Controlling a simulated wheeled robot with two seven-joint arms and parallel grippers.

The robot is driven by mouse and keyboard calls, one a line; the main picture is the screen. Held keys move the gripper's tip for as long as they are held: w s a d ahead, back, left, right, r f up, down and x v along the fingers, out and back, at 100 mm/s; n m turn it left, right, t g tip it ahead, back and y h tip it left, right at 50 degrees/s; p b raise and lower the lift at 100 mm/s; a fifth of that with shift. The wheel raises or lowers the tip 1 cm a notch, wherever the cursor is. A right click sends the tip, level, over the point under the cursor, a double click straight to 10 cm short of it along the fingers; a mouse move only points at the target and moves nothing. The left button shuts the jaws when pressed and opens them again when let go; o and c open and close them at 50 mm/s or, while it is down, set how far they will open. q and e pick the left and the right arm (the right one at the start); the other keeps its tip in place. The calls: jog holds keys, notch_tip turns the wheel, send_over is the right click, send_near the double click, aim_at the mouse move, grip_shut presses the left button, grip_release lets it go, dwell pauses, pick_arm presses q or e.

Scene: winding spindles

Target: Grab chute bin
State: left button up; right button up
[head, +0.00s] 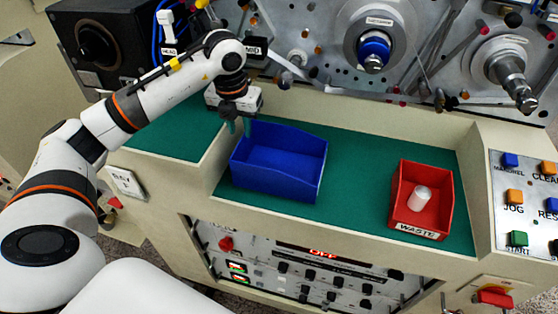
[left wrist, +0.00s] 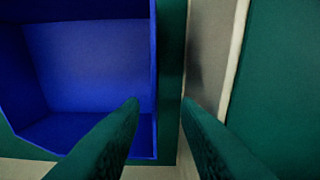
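The blue open-topped bin (head: 275,180) stands empty on the green mat in the recessed shelf; it is the likely chute bin, though no label shows on it. My left gripper (head: 240,127) points down at the bin's back left corner. In the left wrist view, the fingers (left wrist: 161,101) are apart. One fingertip lies over the inside of the blue bin (left wrist: 90,65) and the other outside, with the bin's side wall showing between them. I cannot tell how far the fingertips reach down beside the wall. My right gripper is not in view.
A red bin (head: 404,208) marked WASTE, with a white cylinder (head: 420,198) in it, stands to the right on the green mat (head: 352,190). A raised cream divider (head: 213,163) runs left of the blue bin. Machine spindles (head: 374,60) project behind. The mat between the bins is clear.

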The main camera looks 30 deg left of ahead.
aim_at(243, 144)
pick_arm(q)
jog(key=f, duration=0.1)
jog(key=f+p, duration=0.1)
jog(key=f, duration=0.3)
jog(key=shift+s+d+p, duration=0.2)
jog(key=shift+d+p, duration=0.1)
jog(key=shift+p, duration=0.05)
jog(key=shift+f, duration=0.3)
grip_shut()
